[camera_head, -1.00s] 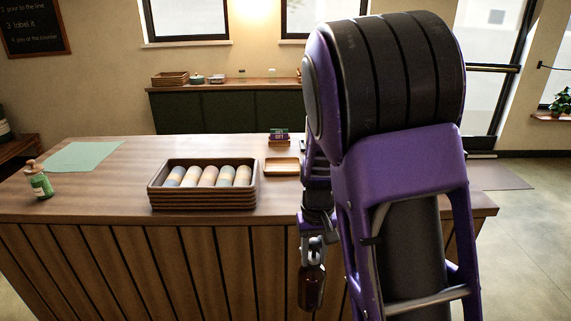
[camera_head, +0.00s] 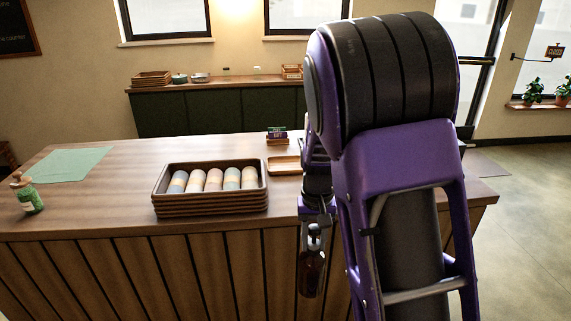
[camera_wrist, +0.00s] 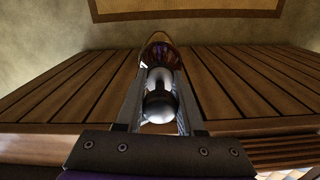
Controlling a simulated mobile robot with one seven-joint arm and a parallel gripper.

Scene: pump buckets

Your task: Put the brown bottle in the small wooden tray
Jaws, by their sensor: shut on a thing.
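My gripper (camera_head: 313,236) is shut on the brown bottle (camera_head: 311,276), which hangs upright below it in front of the counter's slatted front. In the wrist view the fingers (camera_wrist: 160,112) close around the bottle's neck, and the bottle's dark glossy brown body (camera_wrist: 157,50) shows beyond a rounded silvery top. The small wooden tray (camera_head: 284,164) lies on the counter top, behind and left of my gripper, and looks empty. My arm hides the counter area just right of it.
The wooden counter (camera_head: 100,215) stands between me and the tray. A stack of larger trays (camera_head: 211,205) with several pastel rolls is left of the small tray. Small boxes (camera_head: 277,134) stand behind it. A green bottle (camera_head: 28,194) and green sheet (camera_head: 68,165) are at left.

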